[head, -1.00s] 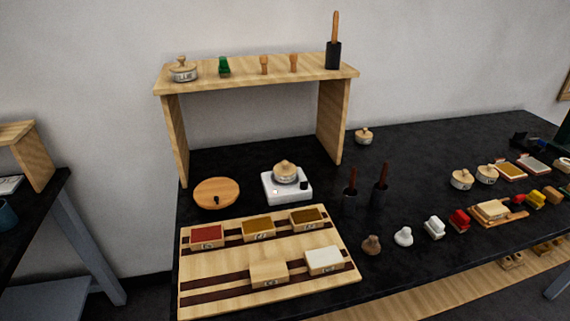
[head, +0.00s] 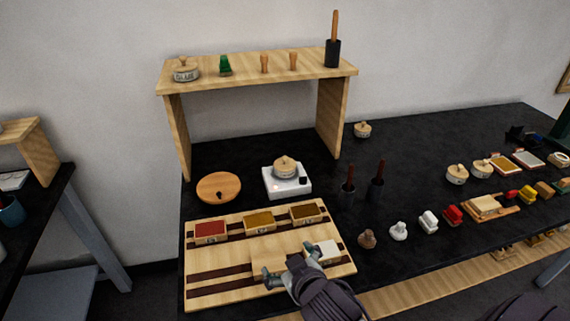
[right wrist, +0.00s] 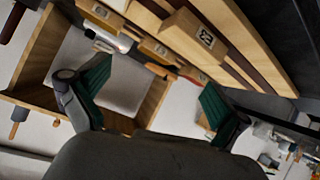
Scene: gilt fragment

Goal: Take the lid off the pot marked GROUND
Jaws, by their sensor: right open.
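Several small lidded pots with pale wooden lids are in the head view, and I cannot read GROUND on any. One pot (head: 186,70) stands on the shelf, its label too blurred to read surely. Another pot (head: 284,167) sits on a white block-like device. A third pot (head: 362,130) stands behind, right of the shelf. Two pots (head: 457,174) (head: 481,168) stand side by side at the right. My right gripper (head: 289,262) is open and empty over the front of the striped board; its green-padded fingers show spread in the right wrist view (right wrist: 152,95). My left gripper is not in view.
A wooden shelf (head: 255,73) stands at the back of the black table. The striped board (head: 215,255) holds several colored blocks. Two dark upright holders (head: 346,195) (head: 376,188) and a row of small knobbed pieces (head: 398,231) stand right of it.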

